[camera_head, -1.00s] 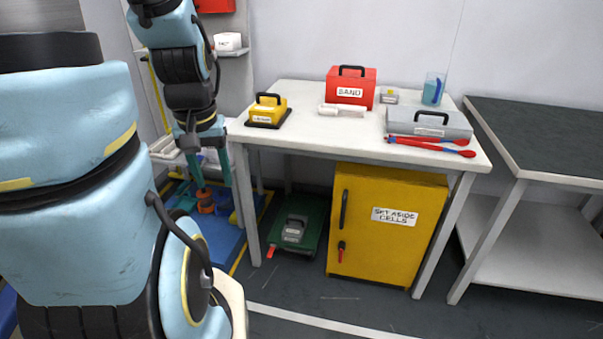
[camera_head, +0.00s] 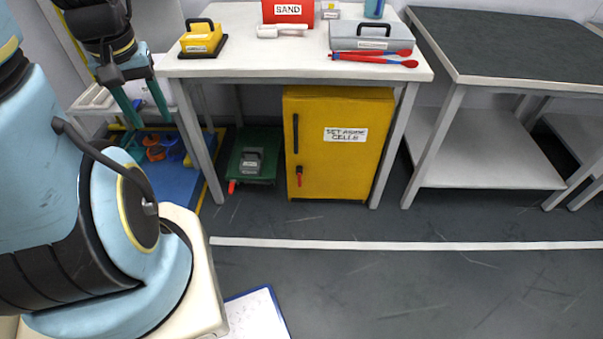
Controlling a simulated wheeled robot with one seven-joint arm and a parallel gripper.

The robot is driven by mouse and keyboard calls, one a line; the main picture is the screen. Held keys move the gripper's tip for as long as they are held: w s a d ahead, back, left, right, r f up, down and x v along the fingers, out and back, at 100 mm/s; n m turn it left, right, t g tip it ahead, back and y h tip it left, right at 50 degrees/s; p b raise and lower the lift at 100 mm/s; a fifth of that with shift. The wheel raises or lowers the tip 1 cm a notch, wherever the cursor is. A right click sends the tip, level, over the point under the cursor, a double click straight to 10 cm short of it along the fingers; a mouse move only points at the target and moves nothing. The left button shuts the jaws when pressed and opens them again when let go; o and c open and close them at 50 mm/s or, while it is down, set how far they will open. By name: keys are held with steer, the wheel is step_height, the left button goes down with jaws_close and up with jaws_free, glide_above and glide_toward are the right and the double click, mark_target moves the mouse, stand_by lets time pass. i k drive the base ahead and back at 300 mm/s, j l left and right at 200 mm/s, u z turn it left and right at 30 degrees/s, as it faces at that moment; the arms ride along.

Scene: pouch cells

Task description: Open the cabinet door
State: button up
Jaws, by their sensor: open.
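The yellow cabinet (camera_head: 345,175) stands on the floor under the white table. Its front door is shut and bears a white label reading "SET ASIDE CELLS". A black vertical handle (camera_head: 295,133) is on the door's left side, with a red key or latch (camera_head: 299,176) below it. My gripper (camera_head: 146,113) hangs at the upper left, left of the table's front leg, with its two green fingers spread and nothing between them. It is well apart from the cabinet and its handle.
The white table (camera_head: 232,65) carries a red SAND box, a yellow box, a grey case and red-blue tools. A green tray (camera_head: 256,143) sits left of the cabinet. A dark-topped bench (camera_head: 520,45) stands right.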

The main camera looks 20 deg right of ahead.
mark_target(338, 143)
steer(key=i+l, duration=0.2)
steer(key=i, duration=0.2)
steer(key=i+l, duration=0.25)
steer(key=i, duration=0.15)
